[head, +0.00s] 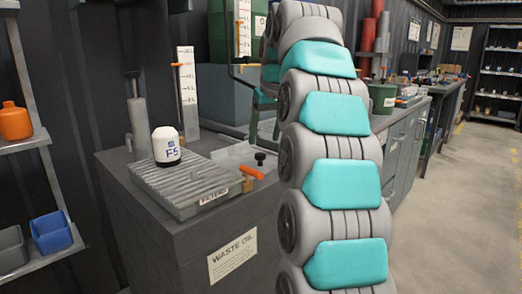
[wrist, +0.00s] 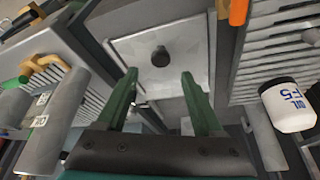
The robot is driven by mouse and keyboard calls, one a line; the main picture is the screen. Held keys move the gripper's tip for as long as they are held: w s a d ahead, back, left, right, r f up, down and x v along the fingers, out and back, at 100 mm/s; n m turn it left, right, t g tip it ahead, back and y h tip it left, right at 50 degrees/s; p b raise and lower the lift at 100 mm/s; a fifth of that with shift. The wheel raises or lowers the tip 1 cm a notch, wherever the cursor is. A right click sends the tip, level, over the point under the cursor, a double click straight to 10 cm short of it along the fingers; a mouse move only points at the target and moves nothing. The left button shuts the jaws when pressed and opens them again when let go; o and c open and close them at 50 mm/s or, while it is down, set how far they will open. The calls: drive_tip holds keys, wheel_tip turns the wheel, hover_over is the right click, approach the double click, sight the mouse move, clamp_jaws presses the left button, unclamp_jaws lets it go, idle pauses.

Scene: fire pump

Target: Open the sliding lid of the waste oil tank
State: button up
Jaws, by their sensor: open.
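The waste oil tank (head: 165,230) is a dark grey box labelled "WASTE OIL" in the head view. Its lid (wrist: 190,50) is a light grey square plate with a round black knob (wrist: 160,56) in the wrist view; the knob also shows in the head view (head: 260,157). The lid appears to cover its opening. My gripper (wrist: 159,74) is open and empty, its two green fingers spread on either side below the knob in the picture. Contact with the knob is not visible.
A ribbed tray (head: 185,188) labelled "FILTERS" lies on the tank top, with a white filter (head: 166,146) marked F5 standing on it. An orange-handled valve (head: 251,172) sits beside it. Shelves (head: 25,145) stand at left. Open floor (head: 455,220) lies at right.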

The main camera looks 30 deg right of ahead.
sight(260, 154)
drive_tip(key=x, duration=0.3)
drive_tip(key=shift+f, duration=0.15)
drive_tip(key=shift+b+x, duration=0.7)
drive_tip(key=shift+x, duration=0.55)
drive_tip(key=shift+c, duration=0.2)
clamp_jaws()
